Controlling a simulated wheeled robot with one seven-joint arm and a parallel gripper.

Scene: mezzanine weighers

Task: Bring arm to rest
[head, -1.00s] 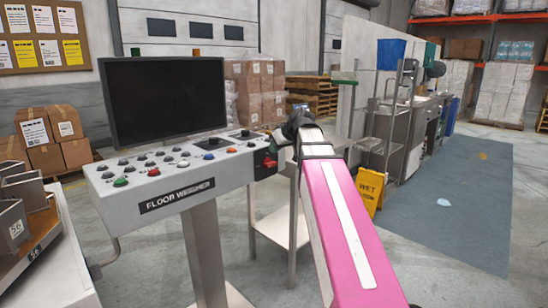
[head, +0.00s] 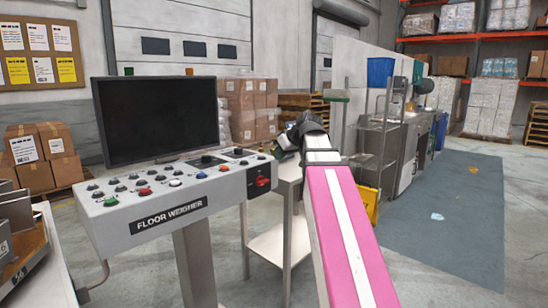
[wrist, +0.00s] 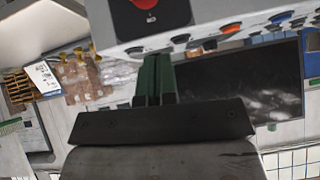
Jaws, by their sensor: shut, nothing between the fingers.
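My arm, with a pink cover and a white stripe (head: 349,235), stretches forward from the bottom edge in the head view. Its dark wrist end (head: 303,130) is beside the right end of the floor weigher console (head: 172,205). My gripper (wrist: 155,66) shows in the wrist view as two green fingers closed together with nothing between them. In the head view the fingers cannot be made out. A red rotary switch (head: 262,181) sits on a black plate at the console's right end. It also shows at the top of the wrist view (wrist: 146,3), apart from the fingertips.
A black monitor (head: 157,117) stands behind the console's buttons. A steel stand (head: 272,244) is beside and below my wrist. A bench with cut-out trays (head: 52,272) is at the left. A steel rack (head: 376,142) stands right of the arm. The blue-grey floor (head: 440,220) is mostly clear.

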